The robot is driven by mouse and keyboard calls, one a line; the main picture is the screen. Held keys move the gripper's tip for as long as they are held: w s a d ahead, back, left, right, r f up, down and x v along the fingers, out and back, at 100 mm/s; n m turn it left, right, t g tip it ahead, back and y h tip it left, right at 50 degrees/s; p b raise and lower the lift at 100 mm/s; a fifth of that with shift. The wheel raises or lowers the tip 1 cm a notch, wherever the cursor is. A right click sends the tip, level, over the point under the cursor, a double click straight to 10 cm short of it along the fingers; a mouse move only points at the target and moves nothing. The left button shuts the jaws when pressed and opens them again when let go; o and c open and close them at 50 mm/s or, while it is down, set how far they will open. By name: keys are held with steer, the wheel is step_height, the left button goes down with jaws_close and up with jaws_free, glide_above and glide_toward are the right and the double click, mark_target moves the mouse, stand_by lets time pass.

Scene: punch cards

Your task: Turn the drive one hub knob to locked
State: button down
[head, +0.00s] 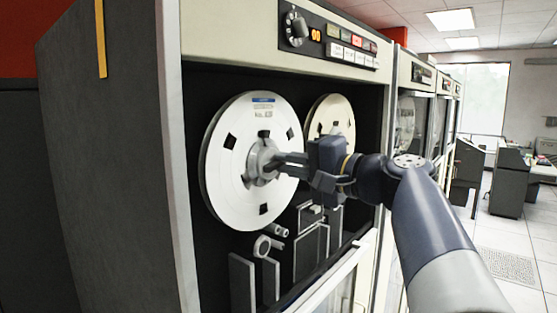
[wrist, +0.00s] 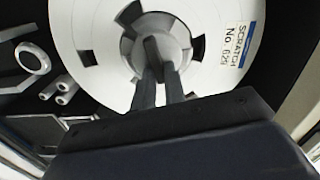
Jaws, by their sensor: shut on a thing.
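The first tape drive holds a white tape reel (head: 224,158) on its left hub. The grey hub knob (head: 259,163) sits at the reel's centre. My gripper (head: 277,163) reaches in from the right and is shut on the knob. In the wrist view, the two dark fingers (wrist: 160,70) close on the raised bar of the hub knob (wrist: 178,45), and the reel (wrist: 90,30) shows around it with a label reading "SCRATCH No. 625". The fingers partly hide the knob, and I cannot read any locked mark on it.
A second reel (head: 332,118) is mounted to the right, partly behind my gripper. Tape guides (head: 268,245) lie below the reels. A control panel (head: 340,40) with a dial and buttons is above. More drive cabinets stand to the right, with open floor beyond.

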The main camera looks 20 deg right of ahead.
steer(key=shift+f+m, duration=0.15)
steer(key=shift+m, duration=0.85)
steer(key=c, duration=1.5)
jaws_free()
steer(key=shift+o, duration=0.2)
steer(key=shift+s+d, duration=0.1)
steer(key=b+v, duration=0.2)
steer(key=v, duration=0.8)
steer(key=shift+s+d, duration=0.15)
steer(key=shift+s, duration=0.1)
steer(key=shift+w, duration=0.1)
steer(key=shift+p+x, duration=1.25)
steer(key=shift+x, duration=4.1)
